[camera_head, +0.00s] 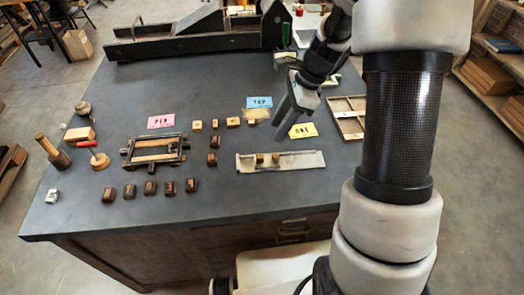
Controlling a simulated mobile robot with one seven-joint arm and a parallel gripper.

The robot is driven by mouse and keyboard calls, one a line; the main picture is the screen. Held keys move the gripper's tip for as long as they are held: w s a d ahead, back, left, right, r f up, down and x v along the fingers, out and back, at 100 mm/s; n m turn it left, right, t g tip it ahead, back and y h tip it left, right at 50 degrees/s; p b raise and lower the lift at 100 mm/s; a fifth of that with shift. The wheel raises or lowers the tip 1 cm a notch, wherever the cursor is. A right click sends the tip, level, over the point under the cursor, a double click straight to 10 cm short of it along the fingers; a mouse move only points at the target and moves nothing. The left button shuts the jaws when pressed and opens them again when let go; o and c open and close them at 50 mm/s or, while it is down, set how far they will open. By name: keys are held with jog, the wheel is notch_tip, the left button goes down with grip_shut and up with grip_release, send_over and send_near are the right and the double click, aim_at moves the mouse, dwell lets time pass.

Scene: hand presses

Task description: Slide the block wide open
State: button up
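It is not clear from this view which thing is the block to slide. A flat metal tray (305,161) lies on the table right of the middle, with two small tan blocks (268,158) standing in it near its left part. A dark rectangular frame (127,156) with wooden bars inside it lies at the left middle. My gripper (281,121) points down and to the left, above and behind the tray, beside the yellow card. It appears apart from the tray. Its finger gap is too small to make out, and nothing shows held in it.
Dark blocks (170,188) stand in a row at the front, light blocks (233,122) farther back. Pink (161,121), blue (259,102) and yellow (303,130) cards lie about. A mallet (55,155) stands left, a divided wooden tray (349,128) right, and a long dark press (180,45) behind.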

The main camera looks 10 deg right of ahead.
aim_at(261, 155)
jog(key=x, duration=1.2)
jog(key=shift+f, duration=0.3)
grip_shut()
